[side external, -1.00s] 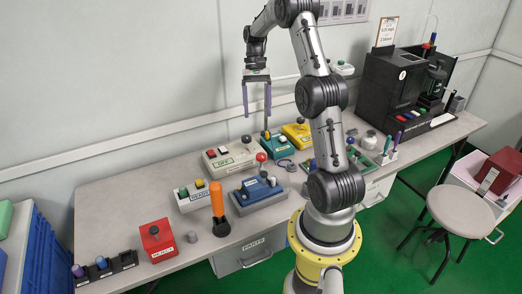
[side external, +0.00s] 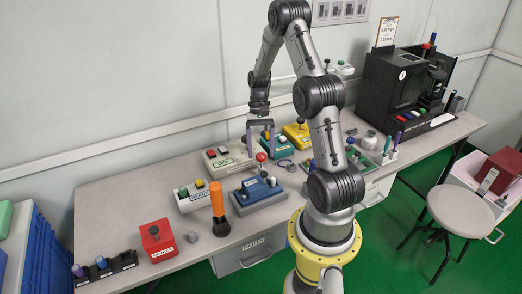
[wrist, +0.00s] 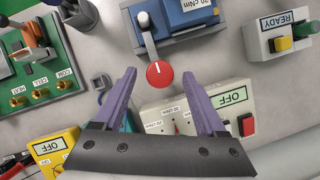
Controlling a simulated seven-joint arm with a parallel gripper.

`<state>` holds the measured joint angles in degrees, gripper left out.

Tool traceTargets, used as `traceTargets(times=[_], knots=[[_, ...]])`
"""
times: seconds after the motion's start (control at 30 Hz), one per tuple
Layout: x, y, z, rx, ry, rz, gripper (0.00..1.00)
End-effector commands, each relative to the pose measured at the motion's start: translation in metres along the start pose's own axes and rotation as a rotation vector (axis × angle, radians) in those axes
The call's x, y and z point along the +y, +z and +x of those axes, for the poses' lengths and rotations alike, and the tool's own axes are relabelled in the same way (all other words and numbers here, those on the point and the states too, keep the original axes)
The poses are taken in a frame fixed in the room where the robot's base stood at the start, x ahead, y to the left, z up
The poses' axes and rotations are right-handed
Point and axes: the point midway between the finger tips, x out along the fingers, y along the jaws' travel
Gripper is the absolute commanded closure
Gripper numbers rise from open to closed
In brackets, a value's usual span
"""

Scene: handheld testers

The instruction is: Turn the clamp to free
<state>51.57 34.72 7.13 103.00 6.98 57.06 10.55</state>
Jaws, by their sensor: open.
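My gripper (side external: 260,143) is open, its two purple fingers pointing down over the back of the bench. In the wrist view, my gripper (wrist: 158,76) has a lever's red ball (wrist: 159,74) framed between its fingertips, with nothing held. The ball looks beyond the tips; I cannot tell how far. The ball bears a white line. Its grey lever comes from a blue box (wrist: 188,14) with a "20 cNm" label. In the side view, the red ball (side external: 261,157) stands above the blue box (side external: 262,196). No part marked clamp or free is legible.
The grey OFF box (side external: 228,160) stands left of my fingers; in the wrist view it lies behind the right finger. A teal box (side external: 277,150) and a yellow box (side external: 297,134) stand close on the right. An orange handle (side external: 217,199) rises in front.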

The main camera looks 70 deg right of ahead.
Motion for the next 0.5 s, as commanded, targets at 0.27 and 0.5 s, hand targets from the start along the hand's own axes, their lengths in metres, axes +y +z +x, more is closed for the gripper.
traceTargets(times=[0.27,0.5], knots=[[0.0000,0.0004,0.0040,-0.001,0.000,0.000,0.26],[0.0000,0.0003,0.0037,-0.001,0.000,0.000,0.57]])
